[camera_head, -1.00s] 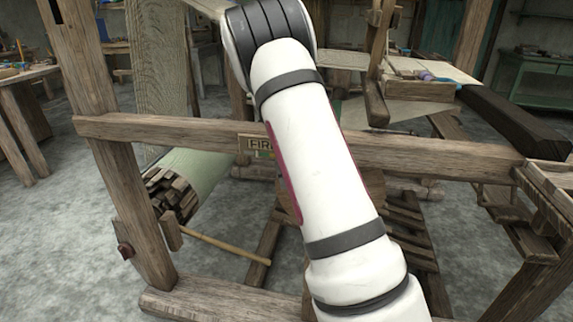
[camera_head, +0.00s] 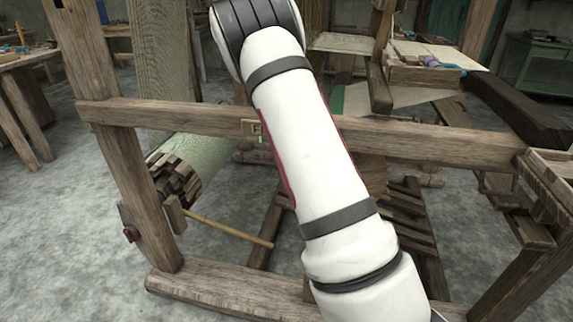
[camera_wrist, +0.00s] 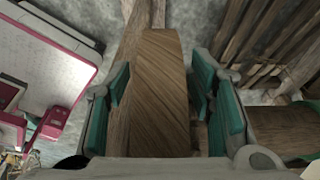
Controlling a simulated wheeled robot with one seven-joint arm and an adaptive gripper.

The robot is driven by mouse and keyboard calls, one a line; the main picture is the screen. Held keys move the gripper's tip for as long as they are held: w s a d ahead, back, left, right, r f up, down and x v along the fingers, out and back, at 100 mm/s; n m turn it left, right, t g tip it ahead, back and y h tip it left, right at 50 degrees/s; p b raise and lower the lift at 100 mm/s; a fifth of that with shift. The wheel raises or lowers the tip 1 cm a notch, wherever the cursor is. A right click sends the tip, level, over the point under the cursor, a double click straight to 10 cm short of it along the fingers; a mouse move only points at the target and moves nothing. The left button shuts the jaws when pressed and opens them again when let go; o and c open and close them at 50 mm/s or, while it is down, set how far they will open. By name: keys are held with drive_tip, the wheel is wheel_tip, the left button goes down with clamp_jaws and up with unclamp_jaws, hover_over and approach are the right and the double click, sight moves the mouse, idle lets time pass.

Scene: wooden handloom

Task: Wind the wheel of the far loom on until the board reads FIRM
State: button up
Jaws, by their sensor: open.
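A small board (camera_head: 253,128) hangs on the front crossbar of the loom. Only its left end shows, with an F; my arm covers the rest of the word. A brown wooden piece, perhaps the wheel (camera_head: 372,178), shows beside my arm and is mostly hidden behind it. In the wrist view my gripper (camera_wrist: 162,95) is open, its teal pads on either side of a wooden block (camera_wrist: 157,75). Gaps show beside the block in places; I cannot tell whether either pad touches it. My gripper is hidden in the head view.
The loom's crossbar (camera_head: 205,117) runs across in front of me. A pale green cloth roll (camera_head: 208,158) with a slatted end and a thin stick (camera_head: 228,230) sit at left. A dark beam (camera_head: 515,108) is at right. Grey floor is clear at lower left.

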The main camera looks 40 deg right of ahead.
drive_tip(key=v, duration=1.1)
drive_tip(key=shift+r, duration=0.35)
drive_tip(key=shift+w, duration=0.1)
